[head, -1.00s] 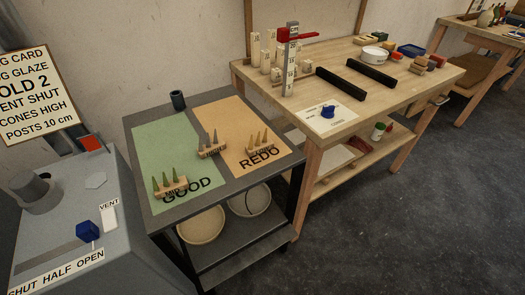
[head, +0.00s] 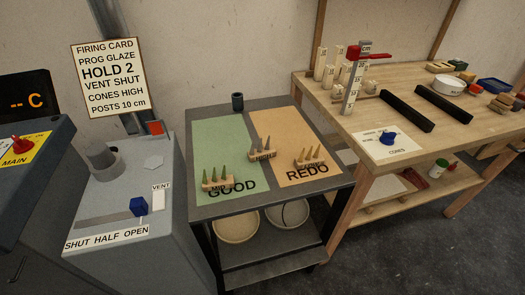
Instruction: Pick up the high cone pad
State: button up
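Three wooden cone pads, each with a row of small pointed cones, stand on a grey cart. The middle pad (head: 263,156) has grey cones, and its small front label appears to read HIGH. It sits near the border between the green and orange areas. Another pad (head: 217,185) with green cones stands by the word GOOD on the green area (head: 215,135). A third pad (head: 309,163) with tan-brown cones stands by REDO on the orange area (head: 278,125). Their labels are too small to read surely. My gripper is not in view.
Left is a grey kiln (head: 120,205) with a blue vent knob (head: 138,206). A firing card (head: 110,76) on the wall says CONES HIGH. Right is a wooden bench (head: 430,130) with posts and black bars.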

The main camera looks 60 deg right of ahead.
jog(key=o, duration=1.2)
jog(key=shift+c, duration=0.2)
